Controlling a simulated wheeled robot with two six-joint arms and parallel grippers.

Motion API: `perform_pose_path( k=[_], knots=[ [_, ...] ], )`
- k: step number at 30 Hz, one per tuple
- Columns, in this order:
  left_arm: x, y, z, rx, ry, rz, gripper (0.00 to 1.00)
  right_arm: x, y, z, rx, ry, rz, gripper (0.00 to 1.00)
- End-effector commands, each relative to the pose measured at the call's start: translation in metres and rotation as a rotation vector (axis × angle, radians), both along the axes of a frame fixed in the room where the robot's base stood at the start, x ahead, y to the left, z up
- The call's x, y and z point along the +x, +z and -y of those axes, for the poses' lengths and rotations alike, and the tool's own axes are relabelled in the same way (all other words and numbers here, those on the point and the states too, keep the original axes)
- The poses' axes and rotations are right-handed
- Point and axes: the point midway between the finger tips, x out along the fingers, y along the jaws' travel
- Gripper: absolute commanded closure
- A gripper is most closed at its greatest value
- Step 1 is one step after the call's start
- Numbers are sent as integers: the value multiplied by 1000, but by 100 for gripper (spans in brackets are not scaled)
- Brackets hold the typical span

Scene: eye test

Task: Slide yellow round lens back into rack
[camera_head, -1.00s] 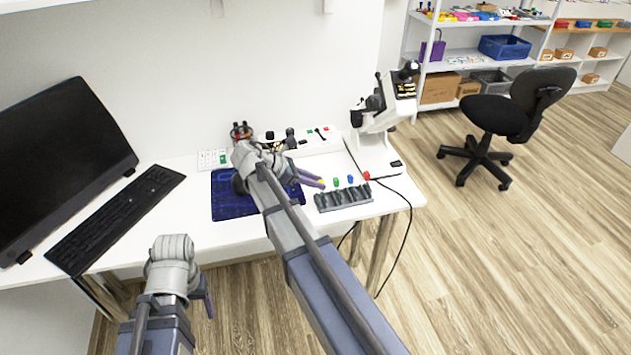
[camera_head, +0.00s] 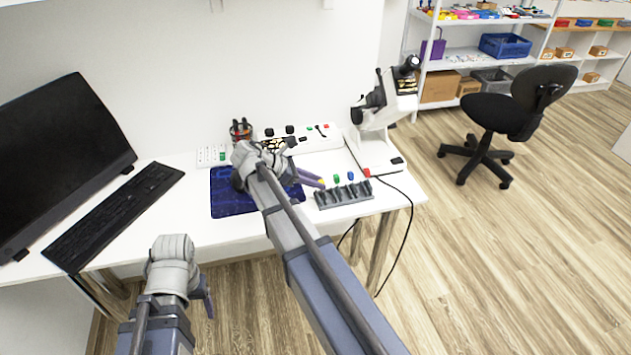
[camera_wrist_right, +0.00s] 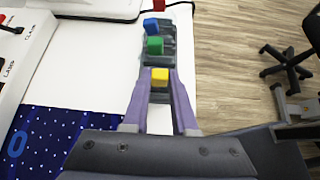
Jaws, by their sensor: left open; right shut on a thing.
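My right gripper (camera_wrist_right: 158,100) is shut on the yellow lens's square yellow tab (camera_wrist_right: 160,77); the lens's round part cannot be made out. The dark grey rack (camera_head: 345,196) stands near the desk's right front edge, and the rack also shows in the right wrist view (camera_wrist_right: 168,36). The yellow tab is at the rack's near end; whether the lens is in a slot or above it, I cannot tell. Green (camera_wrist_right: 155,45) and blue (camera_wrist_right: 151,26) tabs stand at the rack beyond it. My left gripper (camera_head: 207,303) is open and empty, low in front of the desk.
A white microscope (camera_head: 378,125) stands behind the rack, with a red block (camera_wrist_right: 159,5) near its base. A dark blue mat (camera_head: 230,203) lies under my right arm. A white control panel (camera_head: 315,138) is at the back. Keyboard (camera_head: 115,215) and monitor (camera_head: 60,160) are left.

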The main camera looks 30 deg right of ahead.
Motion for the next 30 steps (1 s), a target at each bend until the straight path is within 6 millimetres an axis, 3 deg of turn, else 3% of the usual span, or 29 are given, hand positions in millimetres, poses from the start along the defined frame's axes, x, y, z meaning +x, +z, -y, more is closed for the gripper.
perform_pose_path(
  k=[2,10,20,30],
  knots=[
    [0,0,0,0,0,0,29,0,0,0,0,0,0,70],
    [0,0,0,0,0,0,29,0,0,0,0,0,0,39],
    [0,6,0,0,-1,0,29,2,5,-5,0,1,0,39],
    [0,39,0,0,0,0,29,11,39,-46,0,1,0,39]
  ],
)
